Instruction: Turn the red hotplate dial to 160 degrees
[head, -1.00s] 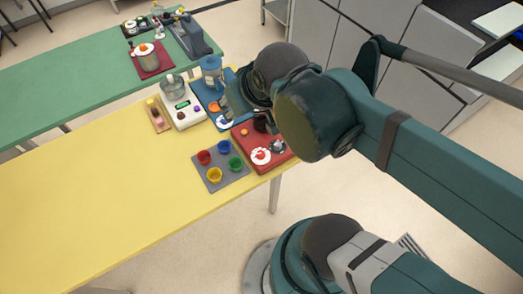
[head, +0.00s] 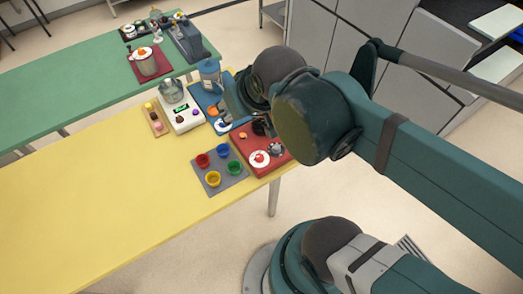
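The red hotplate (head: 243,141) sits near the yellow table's right end in the head view. On its top is a white round dial face with a red knob (head: 259,158); its reading is too small to make out. A small grey metallic item (head: 275,149) is beside the dial, and a dark round shape (head: 261,127) is at the hotplate's back. My gripper (head: 233,107) is above and behind the hotplate, away from the dial. My wrist and forearm cover part of the hotplate's right side. The fingers are not clear, so I cannot tell if they are open.
A grey mat (head: 240,178) with red, blue, yellow and green cups lies left of the hotplate. A blue tray (head: 199,91) and a white device (head: 172,105) stand behind. The yellow table (head: 90,200) is clear on its left. A green table (head: 70,95) is farther back.

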